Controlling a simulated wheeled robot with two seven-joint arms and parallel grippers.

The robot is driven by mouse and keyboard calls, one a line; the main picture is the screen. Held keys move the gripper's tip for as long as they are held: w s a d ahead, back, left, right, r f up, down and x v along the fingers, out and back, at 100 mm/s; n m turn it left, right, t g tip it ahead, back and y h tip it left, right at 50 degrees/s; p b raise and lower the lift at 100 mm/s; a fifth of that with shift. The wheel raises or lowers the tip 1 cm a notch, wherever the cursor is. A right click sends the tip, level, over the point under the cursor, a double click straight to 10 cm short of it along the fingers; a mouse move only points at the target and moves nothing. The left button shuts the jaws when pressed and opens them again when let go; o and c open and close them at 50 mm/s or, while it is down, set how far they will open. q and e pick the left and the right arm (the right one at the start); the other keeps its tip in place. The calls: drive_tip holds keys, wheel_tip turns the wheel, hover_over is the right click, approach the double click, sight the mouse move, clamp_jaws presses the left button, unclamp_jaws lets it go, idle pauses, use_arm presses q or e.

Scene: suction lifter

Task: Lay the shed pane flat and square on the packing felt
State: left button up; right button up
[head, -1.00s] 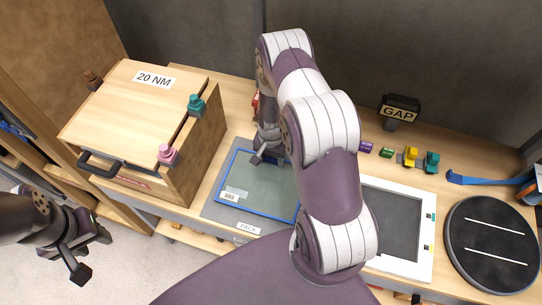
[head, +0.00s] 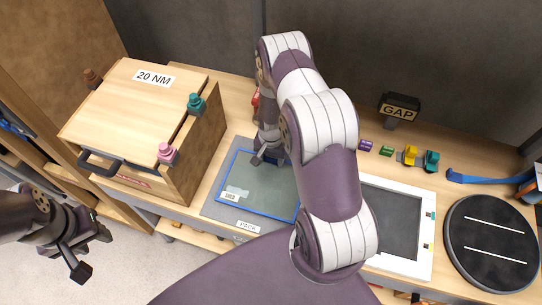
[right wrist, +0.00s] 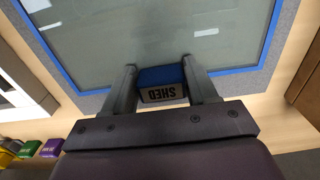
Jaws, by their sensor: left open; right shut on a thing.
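The shed pane (head: 265,188) is a grey-green sheet with a blue edge, lying over the grey packing felt (head: 212,208), which shows around it. It looks level and roughly square to the felt; I cannot tell whether it touches everywhere. It also fills the top of the right wrist view (right wrist: 150,45). My right gripper (head: 270,158), partly hidden by my arm, is at the pane's far edge. In the right wrist view, its fingers (right wrist: 160,85) are shut on the pane's blue tab marked SHED (right wrist: 162,92). My left gripper (head: 92,254) is open and empty, off the bench at lower left.
A wooden box marked 20 NM (head: 140,95) with coloured knobs stands left of the felt. A white-framed dark panel (head: 398,225) and a round black turntable (head: 490,245) are at right. A GAP sign (head: 400,108) and small coloured blocks (head: 386,151) stand behind. My arm hides the middle.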

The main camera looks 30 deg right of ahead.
drive_tip(key=shift+f, duration=0.15)
drive_tip(key=o, duration=1.5)
drive_tip(key=shift+r, duration=0.45)
wheel_tip(320, 180, up, 12)
drive_tip(key=b, duration=0.3)
drive_tip(key=shift+f, duration=0.1)
